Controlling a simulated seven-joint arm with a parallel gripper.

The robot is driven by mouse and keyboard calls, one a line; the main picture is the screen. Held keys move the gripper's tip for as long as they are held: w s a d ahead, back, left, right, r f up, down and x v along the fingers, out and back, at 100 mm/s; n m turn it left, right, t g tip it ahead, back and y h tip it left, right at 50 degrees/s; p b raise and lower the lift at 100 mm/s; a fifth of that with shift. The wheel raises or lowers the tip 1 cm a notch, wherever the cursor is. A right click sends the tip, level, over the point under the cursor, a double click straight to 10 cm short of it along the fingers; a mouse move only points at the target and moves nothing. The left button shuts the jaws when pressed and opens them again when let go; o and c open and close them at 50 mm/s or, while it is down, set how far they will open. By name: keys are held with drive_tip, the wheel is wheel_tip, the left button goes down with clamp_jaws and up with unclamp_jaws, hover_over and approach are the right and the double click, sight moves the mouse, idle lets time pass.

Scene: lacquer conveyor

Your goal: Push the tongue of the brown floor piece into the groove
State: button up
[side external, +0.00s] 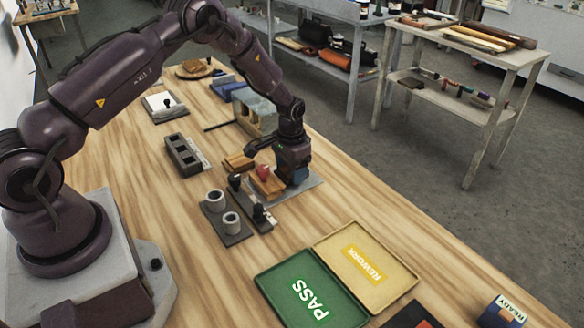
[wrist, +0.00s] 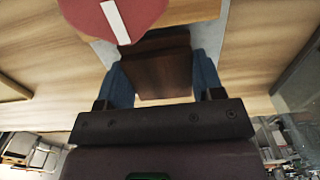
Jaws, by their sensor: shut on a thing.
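My gripper (wrist: 160,85) shows in the wrist view with one blue finger on each side of a dark brown floor piece (wrist: 163,75), shut on it. The brown piece lies flat, its far edge close to a lighter wooden piece (wrist: 190,10). A red round part with a white stripe (wrist: 112,18) covers some of that lighter piece. In the side view my gripper (side external: 291,178) is low over a grey plate (side external: 308,186), beside the red part (side external: 263,171). The tongue and groove are hidden, so I cannot tell whether they are joined.
Left of my gripper are a dark holder with two grey cups (side external: 223,232) and a slotted grey block (side external: 183,155). A green PASS tray (side external: 290,270) and a yellow REWORK tray (side external: 340,250) lie in front. The table right of the plate is clear.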

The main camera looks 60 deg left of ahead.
sight(284, 172)
drive_tip(key=shift+s, duration=0.95)
drive_tip(key=o, duration=1)
drive_tip(key=shift+r, duration=0.1)
wheel_tip(284, 172, up, 13)
drive_tip(key=shift+f, duration=0.1)
